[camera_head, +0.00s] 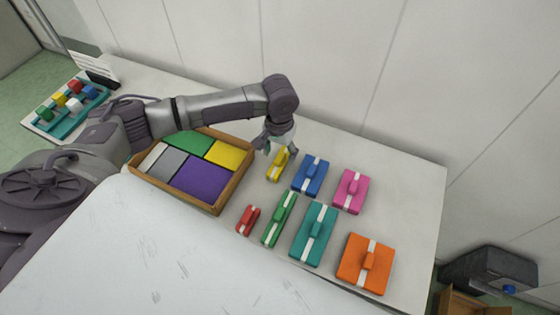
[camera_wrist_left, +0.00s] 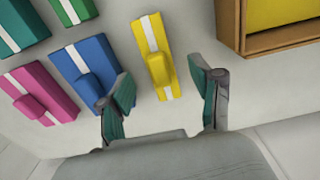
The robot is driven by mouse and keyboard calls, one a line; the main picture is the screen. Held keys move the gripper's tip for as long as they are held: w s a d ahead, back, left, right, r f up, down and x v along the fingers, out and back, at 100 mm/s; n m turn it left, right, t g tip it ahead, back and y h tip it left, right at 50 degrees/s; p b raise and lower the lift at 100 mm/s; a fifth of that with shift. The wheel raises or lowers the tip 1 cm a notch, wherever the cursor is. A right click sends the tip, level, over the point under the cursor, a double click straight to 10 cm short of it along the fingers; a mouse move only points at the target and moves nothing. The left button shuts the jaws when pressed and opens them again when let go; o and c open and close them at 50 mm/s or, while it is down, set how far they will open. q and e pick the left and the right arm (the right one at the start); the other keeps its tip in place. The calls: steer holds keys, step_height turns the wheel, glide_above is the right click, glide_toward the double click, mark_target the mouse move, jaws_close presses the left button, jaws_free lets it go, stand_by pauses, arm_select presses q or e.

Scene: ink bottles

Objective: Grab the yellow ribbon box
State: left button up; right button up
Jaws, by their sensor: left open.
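The yellow ribbon box (camera_head: 276,167) is a narrow yellow block with a white ribbon and a raised yellow grip on top. It lies on the white table just right of the wooden tray. In the left wrist view the yellow ribbon box (camera_wrist_left: 155,58) lies beyond and between the two fingers. My left gripper (camera_head: 275,143) is over the far end of the box, with its fingers apart and nothing held; it also shows in the left wrist view (camera_wrist_left: 168,95). My right gripper is out of view.
The blue box (camera_head: 307,181) lies close to the right of the yellow one. Pink (camera_head: 355,200), red (camera_head: 245,224), green (camera_head: 273,230), teal (camera_head: 306,247) and orange (camera_head: 381,277) boxes lie around. The wooden tray (camera_head: 222,206) with coloured areas stands left.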

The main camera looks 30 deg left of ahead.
mark_target(280, 157)
arm_select(q)
steer(key=shift+w+f, duration=0.1)
steer(key=shift+f, duration=1.75)
jaws_close()
